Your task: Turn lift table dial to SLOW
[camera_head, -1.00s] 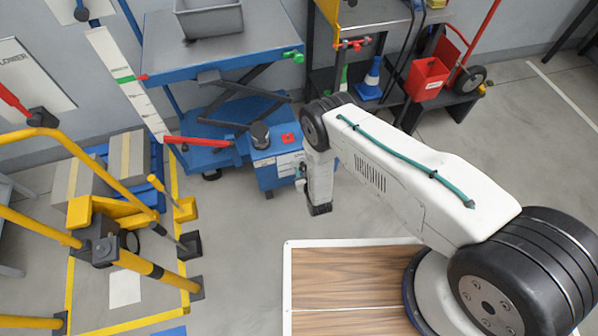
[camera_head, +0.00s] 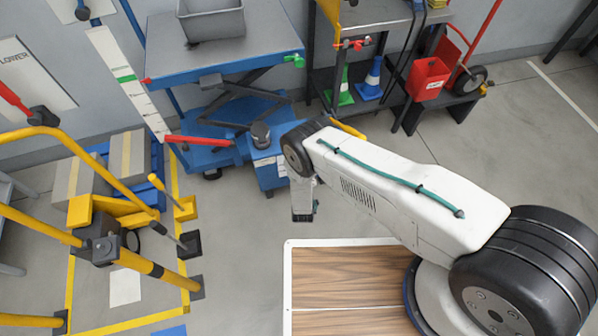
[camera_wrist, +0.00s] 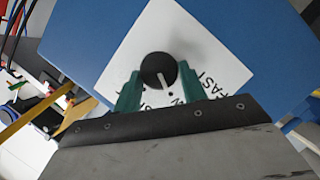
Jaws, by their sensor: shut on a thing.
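The lift table's dial (camera_wrist: 159,70) is a round black knob with a pale pointer line, on a white label plate (camera_wrist: 215,55) on a blue box. The dial is hidden there.
A grey bin (camera_head: 212,20) sits on the lift table. A red pedal bar (camera_head: 198,141) sticks out below. The middle floor is clear.

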